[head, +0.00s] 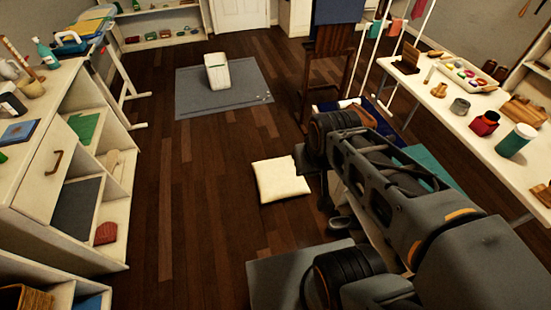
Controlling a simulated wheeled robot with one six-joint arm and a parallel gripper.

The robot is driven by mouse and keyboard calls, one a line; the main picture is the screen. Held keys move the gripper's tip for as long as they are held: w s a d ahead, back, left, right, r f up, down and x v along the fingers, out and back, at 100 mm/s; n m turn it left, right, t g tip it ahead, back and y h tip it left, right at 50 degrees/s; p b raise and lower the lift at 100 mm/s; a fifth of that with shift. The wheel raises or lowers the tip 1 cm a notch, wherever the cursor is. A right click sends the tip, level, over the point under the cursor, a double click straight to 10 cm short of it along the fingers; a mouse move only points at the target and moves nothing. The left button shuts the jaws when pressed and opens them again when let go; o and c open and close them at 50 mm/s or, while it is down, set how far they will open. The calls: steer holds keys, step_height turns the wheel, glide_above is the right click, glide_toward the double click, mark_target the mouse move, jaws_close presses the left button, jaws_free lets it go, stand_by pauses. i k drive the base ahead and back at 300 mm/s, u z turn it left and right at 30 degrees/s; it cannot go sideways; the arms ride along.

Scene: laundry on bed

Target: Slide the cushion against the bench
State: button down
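A cream, square cushion (281,180) lies flat on the dark wood floor near the middle of the head view. My arm crosses the right foreground, just right of the cushion. Dark parts low beside the arm, right of and below the cushion, may belong to my gripper (341,226), but its fingertips cannot be made out. Whether it touches the cushion is unclear. A long white-topped table or bench (455,110) stands along the right side, with floor between it and the cushion. My arm hides part of that floor.
Open wood floor (190,210) lies left of the cushion. White shelving (80,180) lines the left. A dark wooden chair or stand (327,65) and a white rack (385,45) are behind my arm.

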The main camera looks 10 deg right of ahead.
mark_target(277, 179)
steer(key=u, duration=1.05)
steer(key=i, duration=3.15)
steer(key=z, duration=1.5)
steer(key=i, duration=2.3)
steer(key=z, duration=2)
